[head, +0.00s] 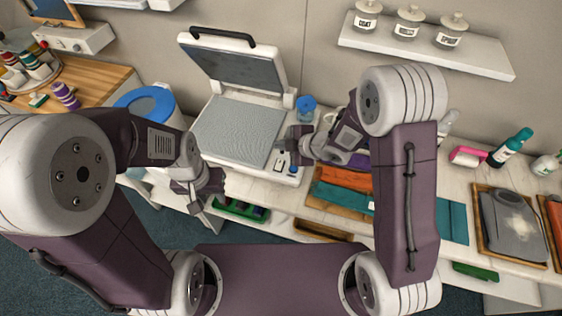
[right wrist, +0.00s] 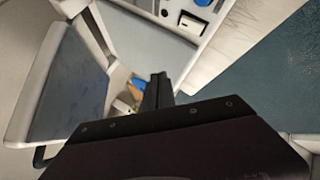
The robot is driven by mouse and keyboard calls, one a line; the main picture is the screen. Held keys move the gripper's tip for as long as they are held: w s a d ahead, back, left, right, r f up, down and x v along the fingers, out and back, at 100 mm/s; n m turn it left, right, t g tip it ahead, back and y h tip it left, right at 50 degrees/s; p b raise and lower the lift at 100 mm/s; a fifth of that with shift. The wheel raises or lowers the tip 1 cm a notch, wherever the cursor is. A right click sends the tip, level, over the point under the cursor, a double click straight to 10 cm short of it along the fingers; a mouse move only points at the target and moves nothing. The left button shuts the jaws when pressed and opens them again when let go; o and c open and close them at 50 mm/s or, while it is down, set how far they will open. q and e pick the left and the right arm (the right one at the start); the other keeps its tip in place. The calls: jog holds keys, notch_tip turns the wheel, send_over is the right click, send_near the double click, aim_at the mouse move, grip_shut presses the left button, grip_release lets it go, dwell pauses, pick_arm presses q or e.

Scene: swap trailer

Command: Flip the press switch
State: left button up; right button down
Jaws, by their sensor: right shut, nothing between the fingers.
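The press (head: 238,130) stands on the counter with its lid (head: 235,68) raised and its grey lower plate bare. My right gripper (head: 285,137) is shut and empty, above the plate's right edge, behind and apart from the switch. Its closed fingers show in the right wrist view (right wrist: 158,82). My left gripper (head: 207,192) hangs in front of the press; its finger gap is unclear.
A blue-lidded bin (head: 147,103) is left of the press. A blue cup (head: 306,105) stands right of it. Folded orange and teal cloths (head: 345,190) lie on the counter at right. A wall shelf (head: 425,50) holds jars.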

aim_at(283, 163)
jog(key=f+b, duration=0.2)
jog(key=w+f+b, duration=0.1)
jog(key=f+b, duration=0.1)
jog(key=f, duration=0.1)
jog(key=f+b, duration=0.2)
jog(key=f, duration=0.1)
jog(key=shift+w+d+f+b, duration=0.2)
jog(key=shift+d+b, duration=0.05)
jog(key=shift+b, duration=0.05)
jog(key=shift+w+f, duration=0.25)
jog(key=shift+f, duration=0.05)
jog(key=shift+s+r, duration=0.1)
jog(key=shift+s, duration=0.05)
dwell(1.2)
jog(key=shift+f+b, duration=0.45)
jog(key=shift+b, duration=0.1)
jog(key=shift+f+b, duration=0.3)
jog(key=shift+f, duration=0.1)
jog(key=shift+r, duration=0.1)
dwell(0.4)
jog(key=shift+r+p, duration=0.65)
jog(key=shift+r, duration=0.1)
jog(key=shift+r, duration=0.1)
